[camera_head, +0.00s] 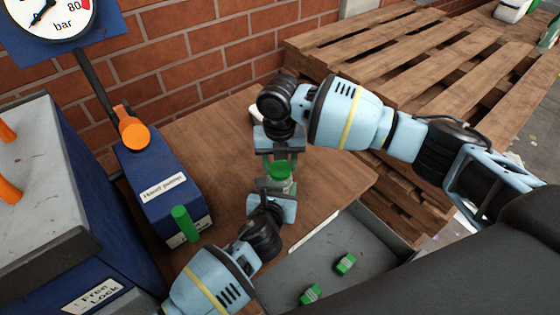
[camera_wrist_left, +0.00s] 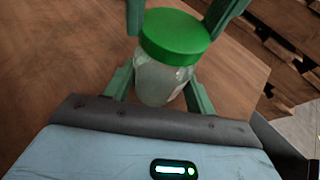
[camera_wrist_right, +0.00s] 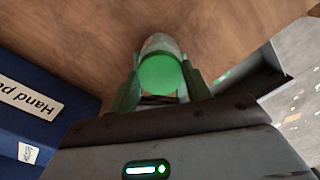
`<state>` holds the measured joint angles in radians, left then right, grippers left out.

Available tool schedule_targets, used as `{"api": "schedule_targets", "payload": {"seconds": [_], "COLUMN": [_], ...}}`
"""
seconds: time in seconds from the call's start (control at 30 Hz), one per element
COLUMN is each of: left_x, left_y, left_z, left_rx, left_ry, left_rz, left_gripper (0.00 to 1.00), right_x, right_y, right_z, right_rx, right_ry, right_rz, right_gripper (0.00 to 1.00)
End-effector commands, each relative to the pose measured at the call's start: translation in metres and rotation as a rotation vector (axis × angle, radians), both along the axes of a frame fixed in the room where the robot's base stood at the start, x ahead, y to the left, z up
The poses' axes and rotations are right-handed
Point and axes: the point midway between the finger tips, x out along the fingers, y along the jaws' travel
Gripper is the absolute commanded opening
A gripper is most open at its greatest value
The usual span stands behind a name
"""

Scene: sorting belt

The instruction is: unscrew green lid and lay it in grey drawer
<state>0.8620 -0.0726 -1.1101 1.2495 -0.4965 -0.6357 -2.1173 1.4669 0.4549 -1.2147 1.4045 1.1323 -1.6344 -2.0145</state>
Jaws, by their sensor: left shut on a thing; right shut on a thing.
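The lid sits on the jar's top. The grey drawer (camera_head: 378,245) is open at the lower right, with two small green-and-grey items inside.
A blue hand pump box (camera_head: 160,190) with an orange knob and a green handle stands left of the jar. A blue-grey cabinet (camera_head: 60,190) is farther left. Wooden pallets (camera_head: 400,60) are stacked at the back right. A brick wall (camera_head: 190,60) closes the back.

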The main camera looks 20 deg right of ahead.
Motion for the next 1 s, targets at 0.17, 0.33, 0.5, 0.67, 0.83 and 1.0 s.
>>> {"api": "schedule_targets", "payload": {"seconds": [0.17,0.33,0.5,0.67,0.83,1.0], "left_x": [0.0027,0.0031,0.0035,0.0038,0.0042,0.0046], "left_y": [0.0033,0.0039,0.0045,0.0050,0.0055,0.0061], "left_z": [-0.0005,-0.0006,-0.0008,-0.0009,-0.0010,-0.0013], "left_rx": [0.003,0.003,0.004,0.004,0.005,0.005], "left_ry": [0.001,0.001,0.001,0.001,0.001,0.002], "left_rz": [0.008,0.010,0.011,0.012,0.014,0.015], "left_gripper": [0.15,0.15,0.15,0.15,0.15,0.15], "right_x": [-0.0010,-0.0010,-0.0010,-0.0010,-0.0010,-0.0008], "right_y": [-0.0020,-0.0025,-0.0030,-0.0036,-0.0042,-0.0050], "right_z": [-0.0009,-0.0010,-0.0012,-0.0013,-0.0013,-0.0013], "right_rx": [-0.005,-0.006,-0.007,-0.009,-0.008,-0.009], "right_ry": [0.005,0.006,0.006,0.007,0.008,0.009], "right_rz": [0.184,0.263,0.264,0.287,0.456,0.616], "right_gripper": [0.17,0.17,0.17,0.17,0.17,0.17]}}
